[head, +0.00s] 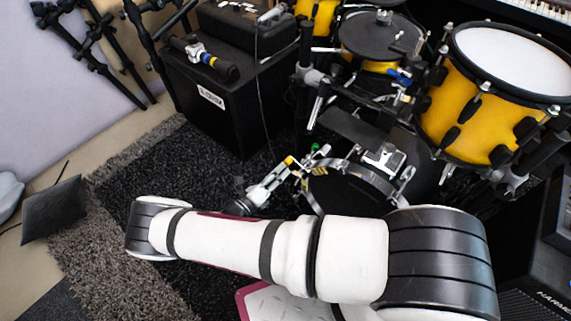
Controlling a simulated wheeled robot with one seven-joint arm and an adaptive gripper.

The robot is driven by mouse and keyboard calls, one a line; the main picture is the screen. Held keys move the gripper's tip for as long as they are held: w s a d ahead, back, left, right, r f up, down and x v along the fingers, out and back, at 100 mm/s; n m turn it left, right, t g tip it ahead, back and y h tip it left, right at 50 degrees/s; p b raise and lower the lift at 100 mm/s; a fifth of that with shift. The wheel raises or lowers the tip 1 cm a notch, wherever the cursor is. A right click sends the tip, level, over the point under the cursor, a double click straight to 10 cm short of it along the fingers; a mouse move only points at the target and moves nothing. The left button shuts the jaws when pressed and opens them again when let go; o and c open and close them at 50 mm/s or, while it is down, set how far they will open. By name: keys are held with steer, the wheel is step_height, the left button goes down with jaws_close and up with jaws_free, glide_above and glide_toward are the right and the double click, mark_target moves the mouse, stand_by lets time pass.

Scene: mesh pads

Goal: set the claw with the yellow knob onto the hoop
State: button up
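The hoop (368,174) is the silvery rim of the dark bass drum, upright below the yellow drums in the head view. My gripper (287,168) reaches up and right from behind my white arm to the left edge of this drum. A small yellow spot (289,160) shows at its fingertips, which may be the yellow knob of the claw. The claw's body is too small to make out, and I cannot tell whether it touches the hoop. I cannot tell whether the fingers are shut on it. A green piece (325,149) sits just right, near the hoop's top left. My arm hides the lower drum.
A black amplifier box (205,110) stands at the upper left, with a dark cylinder (215,64) on top. A yellow drum (470,115) and metal stands crowd the upper right. A thin cable hangs beside the amplifier. Dark carpet (165,165) lies open at left.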

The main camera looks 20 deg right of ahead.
steer(key=v, duration=0.5)
steer(key=shift+s+a, duration=0.2)
steer(key=shift+a, duration=0.15)
